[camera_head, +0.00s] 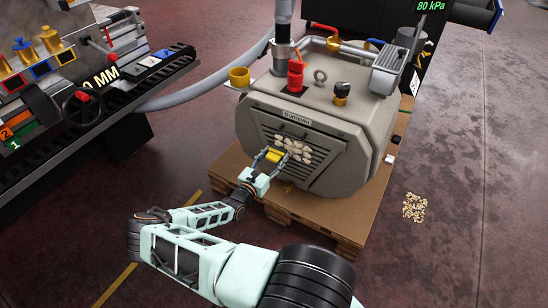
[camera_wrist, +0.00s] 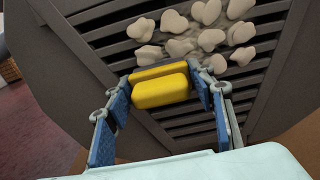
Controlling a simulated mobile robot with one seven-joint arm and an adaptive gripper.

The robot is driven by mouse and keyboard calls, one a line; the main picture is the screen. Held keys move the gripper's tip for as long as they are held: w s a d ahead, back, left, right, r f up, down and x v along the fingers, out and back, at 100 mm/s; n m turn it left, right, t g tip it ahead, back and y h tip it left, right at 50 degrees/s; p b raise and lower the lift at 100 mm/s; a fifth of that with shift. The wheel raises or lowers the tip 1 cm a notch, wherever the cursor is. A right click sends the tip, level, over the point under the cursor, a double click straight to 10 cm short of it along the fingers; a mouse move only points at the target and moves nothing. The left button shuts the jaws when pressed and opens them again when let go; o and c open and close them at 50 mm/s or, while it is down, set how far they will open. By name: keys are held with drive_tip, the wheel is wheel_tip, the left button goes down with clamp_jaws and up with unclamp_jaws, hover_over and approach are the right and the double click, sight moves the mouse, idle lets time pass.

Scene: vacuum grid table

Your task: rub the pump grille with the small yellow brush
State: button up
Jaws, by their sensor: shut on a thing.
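The pump (camera_head: 325,140) is a large grey-beige housing on a wooden pallet. Its slatted grille (camera_head: 300,146) faces my arm, and several pale lumps (camera_head: 295,147) cover its upper part. The lumps (camera_wrist: 207,38) and dark slats (camera_wrist: 195,118) show large in the wrist view. My gripper (camera_head: 276,160) is shut on the small yellow brush (camera_head: 274,155). In the wrist view the yellow brush (camera_wrist: 160,88) lies between the two blue-padded fingers, close in front of the grille and just below the lumps. Its bristle side faces away, and I cannot tell whether it touches the slats.
The pallet (camera_head: 335,228) juts out below the pump. A machine with a handwheel (camera_head: 83,107) stands at the left, and a grey hose (camera_head: 205,93) runs from it to the pump. Scattered pale bits (camera_head: 415,208) lie on the floor at right. The floor around is otherwise open.

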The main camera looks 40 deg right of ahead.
drive_tip(key=shift+w+d, duration=0.1)
drive_tip(key=shift+d, duration=0.15)
